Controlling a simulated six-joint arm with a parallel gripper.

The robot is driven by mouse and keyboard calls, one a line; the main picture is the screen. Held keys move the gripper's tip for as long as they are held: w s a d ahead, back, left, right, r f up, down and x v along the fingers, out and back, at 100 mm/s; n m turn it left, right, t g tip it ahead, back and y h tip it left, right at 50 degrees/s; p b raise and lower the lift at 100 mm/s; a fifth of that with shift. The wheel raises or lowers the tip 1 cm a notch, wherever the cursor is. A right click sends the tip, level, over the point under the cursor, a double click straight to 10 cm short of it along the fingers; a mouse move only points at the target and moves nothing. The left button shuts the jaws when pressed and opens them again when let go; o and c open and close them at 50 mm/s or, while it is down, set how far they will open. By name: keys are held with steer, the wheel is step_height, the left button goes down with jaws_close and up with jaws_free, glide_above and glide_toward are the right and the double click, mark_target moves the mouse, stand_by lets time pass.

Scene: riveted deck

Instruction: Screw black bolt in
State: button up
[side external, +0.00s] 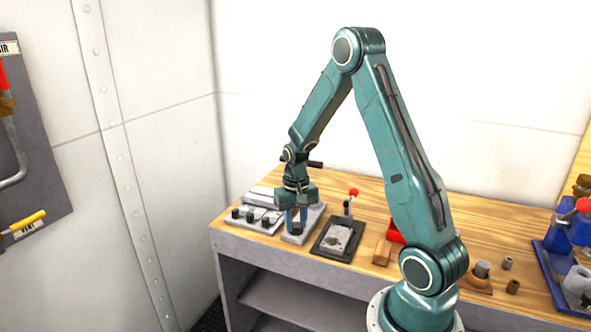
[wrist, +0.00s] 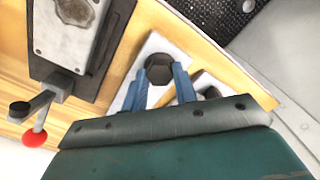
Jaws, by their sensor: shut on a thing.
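The black bolt (wrist: 158,68) shows its dark head in the wrist view, over a pale grey plate (wrist: 133,84). My gripper (wrist: 162,76) has its two blue fingers on either side of the head and is shut on it. In the side external view my gripper (side external: 298,226) points down at the left part of the bench, low over the pale plate (side external: 312,226). The bolt there is hidden between the fingers. I cannot tell how deep its shank sits.
A pale rack (side external: 262,222) with several black pieces stands just left of my gripper. Right of it is a dark fixture (side external: 325,247) with a red-knobbed lever (side external: 352,192). A wooden block (side external: 382,252), red bin (side external: 394,232) and blue vise (side external: 562,236) stand farther right.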

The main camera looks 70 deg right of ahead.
mark_target(296, 225)
steer(key=shift+r, duration=0.15)
stand_by(0.3)
steer(key=o, duration=1)
step_height(296, 225, up, 14)
steer(key=shift+f, duration=0.15)
stand_by(0.4)
